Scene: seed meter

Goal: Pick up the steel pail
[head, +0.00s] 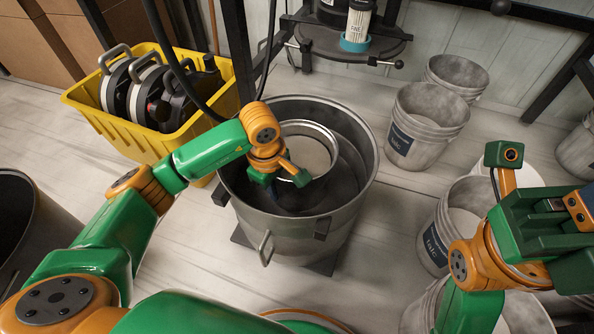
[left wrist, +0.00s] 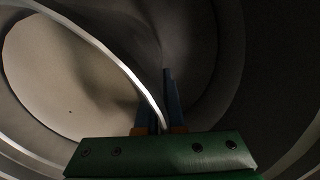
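The steel pail (head: 322,140) is a round metal pail with a bright rim. It sits inside a large grey metal drum (head: 243,215), towards its back right side. My left gripper (head: 277,190) reaches down into the drum at the pail's near left rim. In the left wrist view, the pail's rim (left wrist: 112,62) runs between the two close-set fingers (left wrist: 160,112), which look shut on it. The pail's lower part is hidden. My right gripper (head: 545,225) is at the right, above white buckets; its fingers are not clear.
A yellow crate (head: 168,143) holding dark discs stands left of the drum. Grey-white buckets (head: 420,135) stand to the right. A black stand with a round plate (head: 365,48) rises behind. Open plank floor lies left and in front of the drum.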

